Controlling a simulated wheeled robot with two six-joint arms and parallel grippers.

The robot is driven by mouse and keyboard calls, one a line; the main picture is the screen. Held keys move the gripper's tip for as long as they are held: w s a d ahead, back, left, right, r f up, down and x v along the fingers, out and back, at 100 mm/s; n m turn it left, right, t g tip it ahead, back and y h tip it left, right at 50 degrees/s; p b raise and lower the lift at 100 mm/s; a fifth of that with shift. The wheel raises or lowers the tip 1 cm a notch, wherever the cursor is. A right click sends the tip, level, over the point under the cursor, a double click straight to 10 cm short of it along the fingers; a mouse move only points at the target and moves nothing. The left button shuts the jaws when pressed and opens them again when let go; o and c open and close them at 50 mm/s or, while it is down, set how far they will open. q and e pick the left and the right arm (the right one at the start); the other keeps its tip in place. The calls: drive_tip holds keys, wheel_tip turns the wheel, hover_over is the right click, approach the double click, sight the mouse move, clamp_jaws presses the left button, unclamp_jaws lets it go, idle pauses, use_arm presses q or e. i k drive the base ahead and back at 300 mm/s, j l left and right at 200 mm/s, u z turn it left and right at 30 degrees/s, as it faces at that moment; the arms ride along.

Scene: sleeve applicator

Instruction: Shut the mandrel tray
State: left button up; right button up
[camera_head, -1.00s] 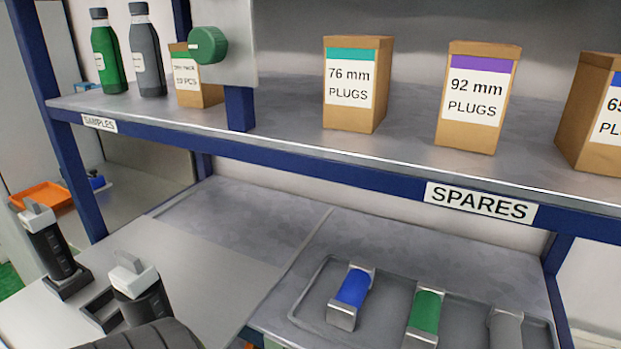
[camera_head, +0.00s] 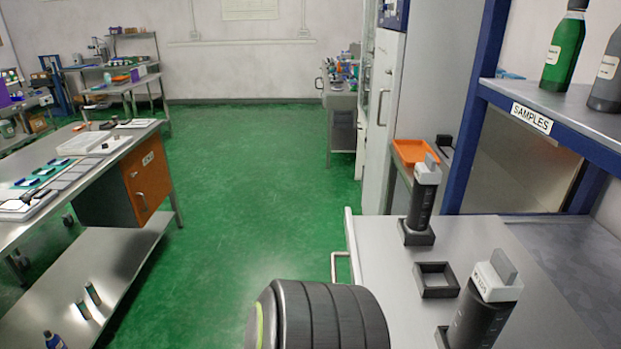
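A flat metal tray (camera_head: 385,240), which looks like the mandrel tray, juts out from the blue-framed shelf at the lower right. A pale bar handle (camera_head: 337,266) is on its left edge. A dark upright mandrel (camera_head: 422,206) with a grey-white top stands in a square socket near its far end. A second dark mandrel (camera_head: 480,318) with a white top stands closer at the lower right. An empty square socket (camera_head: 437,280) lies between them. The tray's near end is cut off by the frame. Neither gripper is in view.
The blue-framed shelf (camera_head: 560,118) with bottles stands at the right. An orange bin (camera_head: 415,152) lies behind the tray. A workbench (camera_head: 105,155) with an orange-fronted cabinet (camera_head: 146,180) stands at the left. Green floor (camera_head: 245,190) between bench and tray is clear.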

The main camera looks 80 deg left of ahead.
sight(418, 282)
drive_tip(key=u, duration=1.85)
